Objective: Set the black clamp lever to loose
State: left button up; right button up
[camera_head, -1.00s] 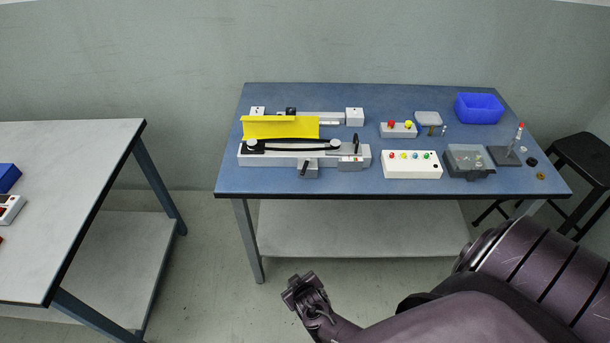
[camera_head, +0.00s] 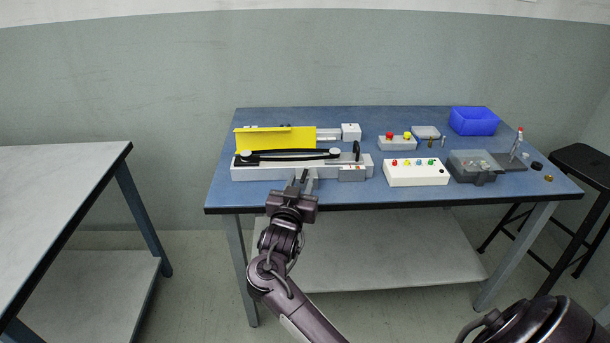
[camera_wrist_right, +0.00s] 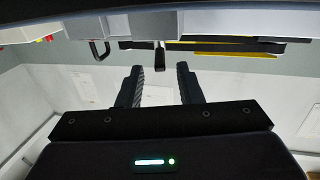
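The black clamp lever (camera_head: 304,176) is a short dark bar at the front of the white and grey gantry fixture (camera_head: 250,173) on the blue bench. In the right wrist view the lever (camera_wrist_right: 160,56) shows ahead of the fingertips, roughly in line with the gap between them. My right gripper (camera_head: 293,193) is at the bench's front edge, just in front of the clamp, and partly hides the clamp area in the head view. In the wrist view its two dark fingers (camera_wrist_right: 160,82) are apart with nothing between them. My left gripper is out of view.
A yellow guard (camera_head: 270,140) and a black upright handle (camera_head: 357,150) are on the fixture. A white button box (camera_head: 415,177), a grey bin (camera_head: 475,166) and a blue bin (camera_head: 473,121) stand to the right. A pale table (camera_head: 50,190) is at left.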

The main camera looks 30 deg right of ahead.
aim_at(305, 173)
jog(key=x, duration=0.5)
jog(key=shift+w+d, duration=0.1)
grip_shut()
